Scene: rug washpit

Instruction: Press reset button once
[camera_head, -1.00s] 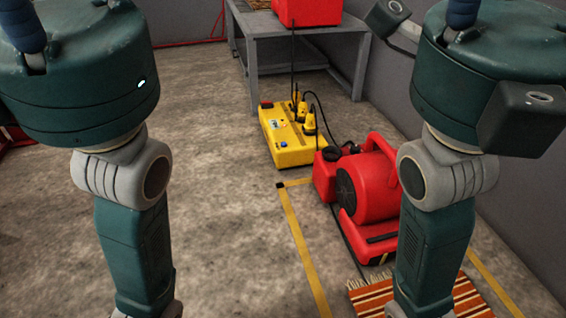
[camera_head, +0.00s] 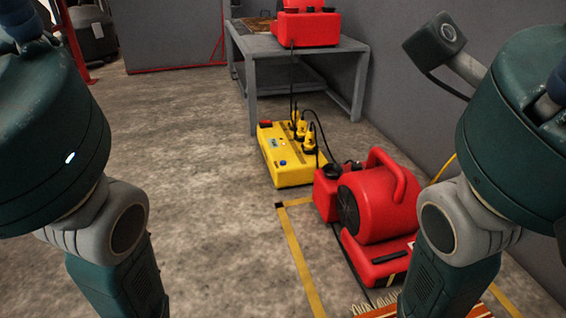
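A yellow power box (camera_head: 290,176) lies on the concrete floor near the middle of the view. A small blue button (camera_head: 283,162) sits on its top near the front end, and a red part (camera_head: 265,123) is at its far left corner. Several yellow plugs (camera_head: 303,130) stand in it with black cables. Which of these is the reset button I cannot tell; no label is readable. Both my arms show at the sides, but their grippers are outside the picture. Nothing of mine touches the box.
A red blower (camera_head: 375,205) stands just right of the box, cabled to it, with a striped rug (camera_head: 385,308) in front. A grey table (camera_head: 290,42) behind carries another red machine (camera_head: 305,25). Yellow floor tape (camera_head: 299,260) runs beside the blower. The floor at left is clear.

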